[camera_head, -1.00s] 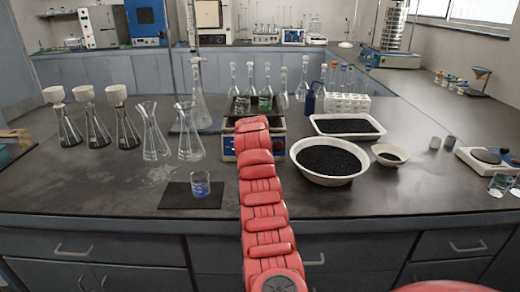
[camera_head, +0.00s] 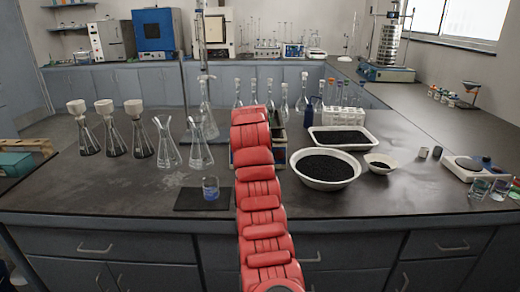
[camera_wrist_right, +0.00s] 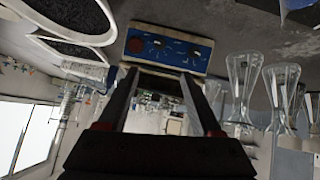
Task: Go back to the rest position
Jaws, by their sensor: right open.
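My red arm (camera_head: 260,205) rises from the bottom middle of the head view and reaches over the bench towards a device with a blue front panel. The arm covers most of that device, and its gripper is hidden in the head view. In the right wrist view my right gripper (camera_wrist_right: 158,78) is open, with its two dark fingers apart and nothing between them. The device's blue panel (camera_wrist_right: 168,50), with a red knob and a black knob, shows just beyond the fingertips. My left gripper is not in view.
The bench (camera_head: 110,195) holds several flasks (camera_head: 167,145) at left, a beaker (camera_head: 211,188) on a dark mat, and a white bowl (camera_head: 325,182) and tray (camera_head: 368,148) of black grains right of the arm. The bench's front left is clear.

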